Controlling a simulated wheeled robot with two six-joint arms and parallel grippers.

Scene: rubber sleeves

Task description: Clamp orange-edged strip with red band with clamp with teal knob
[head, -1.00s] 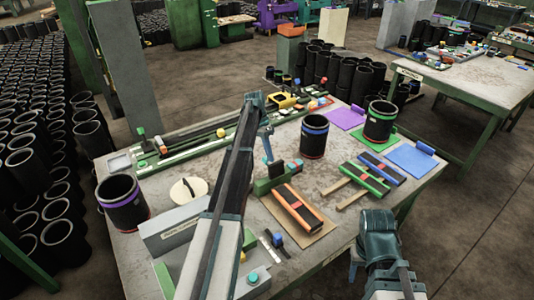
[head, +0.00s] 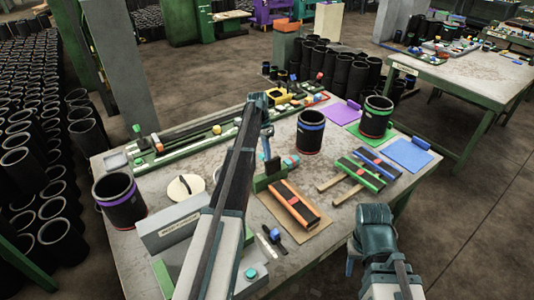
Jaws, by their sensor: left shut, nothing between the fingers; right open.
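The orange-edged strip (head: 297,208) is black with orange long edges and lies on a tan pad near the table's front. A red band on it is too small to make out surely. Behind its left end stands a green clamp block (head: 262,182); a teal knob (head: 292,160) with a reddish part shows just right of my gripper. My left arm reaches over from the front, and its gripper (head: 271,164) points down, shut and empty, right at the clamp; whether it touches is unclear. My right gripper (head: 350,263) is low at the table's front edge, mostly hidden by its arm.
Black sleeves with a purple band (head: 120,200), a blue band (head: 310,132) and a green band (head: 376,117) stand on the table. Green-edged (head: 359,174) and blue-edged strips lie right of the pad. A grey labelled box (head: 175,228) stands at the front left.

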